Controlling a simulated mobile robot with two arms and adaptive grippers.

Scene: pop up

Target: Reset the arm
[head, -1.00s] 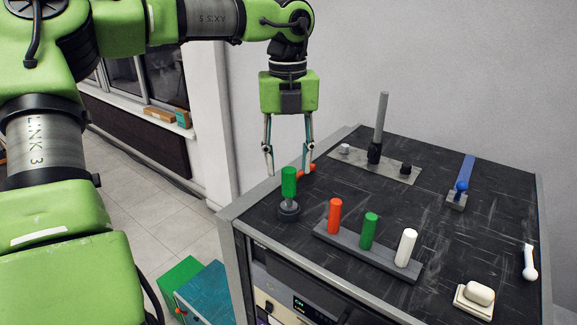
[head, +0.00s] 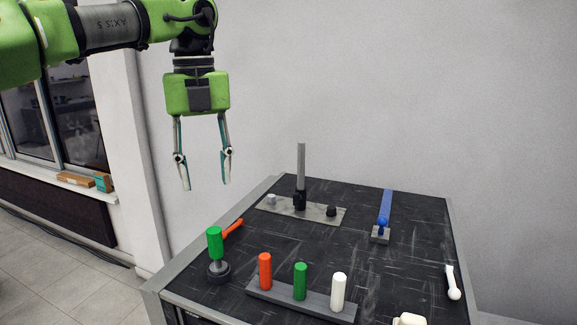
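My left gripper (head: 206,186) hangs in the air in the upper left of the head view. Its fingers point down and are apart, with nothing between them. It is above and behind the left end of the black table top (head: 400,265), clear of everything on it. Below it stand a green-handled knob on a round black base (head: 215,245) and a red-orange lever (head: 232,229) behind that.
A grey rack (head: 262,295) holds a red peg (head: 265,271), a green peg (head: 300,281) and a white peg (head: 338,291). A grey upright lever (head: 301,168) rises from a metal plate. A blue lever (head: 385,208) and a white switch (head: 452,282) are at right.

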